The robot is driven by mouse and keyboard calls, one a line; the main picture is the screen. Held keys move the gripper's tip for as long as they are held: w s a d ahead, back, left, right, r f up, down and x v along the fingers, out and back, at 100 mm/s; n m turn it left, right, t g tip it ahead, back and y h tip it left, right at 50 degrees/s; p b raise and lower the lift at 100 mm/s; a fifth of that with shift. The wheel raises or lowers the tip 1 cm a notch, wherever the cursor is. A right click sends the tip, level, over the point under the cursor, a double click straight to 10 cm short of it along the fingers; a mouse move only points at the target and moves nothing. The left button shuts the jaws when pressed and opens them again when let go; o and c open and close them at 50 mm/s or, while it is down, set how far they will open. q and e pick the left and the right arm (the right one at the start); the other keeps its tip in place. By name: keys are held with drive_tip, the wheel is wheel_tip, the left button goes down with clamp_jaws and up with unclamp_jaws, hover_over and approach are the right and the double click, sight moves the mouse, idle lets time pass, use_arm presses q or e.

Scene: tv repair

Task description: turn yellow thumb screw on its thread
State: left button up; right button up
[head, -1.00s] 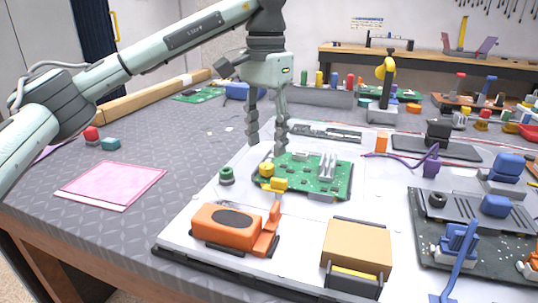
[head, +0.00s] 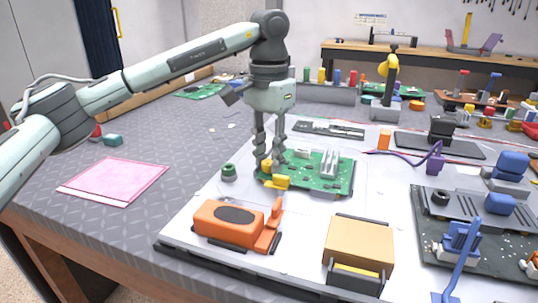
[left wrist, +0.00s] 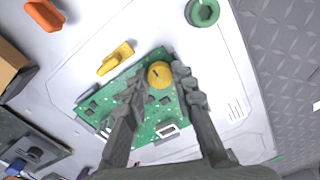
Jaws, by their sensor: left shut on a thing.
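The yellow thumb screw (left wrist: 159,75) stands at a corner of the green circuit board (left wrist: 157,117). In the left wrist view it sits between the two fingertips of my left gripper (left wrist: 161,76), which is shut on it. In the head view my left gripper (head: 270,165) points down over the near left part of the board (head: 325,176), and its fingers partly hide the screw (head: 266,167). The screw's thread is hidden. My right gripper is not in view.
A yellow part (head: 277,182) lies at the board's near edge. A green knob (head: 229,172) stands to the left. An orange block (head: 228,221) and a tan block (head: 360,246) stand nearer the front. Pink sheets (head: 115,181) lie on the open left side of the table.

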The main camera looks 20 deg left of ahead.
use_arm(q)
drive_tip(key=shift+n, duration=0.3)
clamp_jaws()
